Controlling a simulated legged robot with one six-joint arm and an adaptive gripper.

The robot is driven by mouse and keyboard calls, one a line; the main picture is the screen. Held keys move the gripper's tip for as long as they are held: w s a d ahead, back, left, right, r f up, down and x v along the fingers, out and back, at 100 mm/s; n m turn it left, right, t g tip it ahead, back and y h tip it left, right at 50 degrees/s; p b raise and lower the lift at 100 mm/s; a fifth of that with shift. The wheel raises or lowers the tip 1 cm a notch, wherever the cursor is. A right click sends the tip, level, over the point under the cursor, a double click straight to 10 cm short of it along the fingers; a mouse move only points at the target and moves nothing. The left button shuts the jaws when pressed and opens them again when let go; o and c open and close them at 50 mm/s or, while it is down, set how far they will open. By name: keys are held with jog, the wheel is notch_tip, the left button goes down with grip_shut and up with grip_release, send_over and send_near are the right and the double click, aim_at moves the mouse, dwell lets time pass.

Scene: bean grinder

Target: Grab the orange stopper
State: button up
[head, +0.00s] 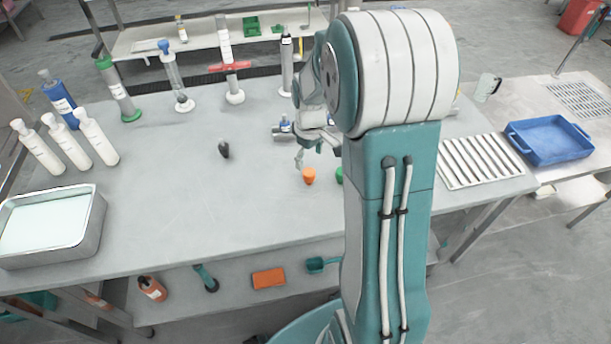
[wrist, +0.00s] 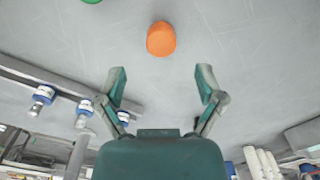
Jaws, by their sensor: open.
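The orange stopper (head: 309,176) stands on the grey table in the head view, just in front of my gripper (head: 313,155). In the wrist view the orange stopper (wrist: 161,38) lies beyond the fingertips, roughly in line with the gap between them. My gripper (wrist: 162,82) is open and empty, with its two teal fingers spread apart. The fingers do not touch the stopper. In the head view my arm covers part of the table to the right of the stopper.
A green stopper (head: 340,175) stands close to the right, partly behind my arm. A black stopper (head: 224,149) is to the left. White bottles (head: 96,137), a metal tray (head: 95,230) and a ribbed white rack (head: 482,160) stand farther off. The table's front middle is clear.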

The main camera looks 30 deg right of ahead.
aim_at(309, 171)
jog(key=shift+d+f, duration=0.2)
jog(key=shift+f, duration=0.55)
jog(key=f, duration=0.2)
jog(key=a+f, duration=0.1)
jog(key=f, duration=0.1)
jog(key=shift+f, duration=0.4)
jog(key=shift+d, duration=0.25)
jog(key=c, duration=1)
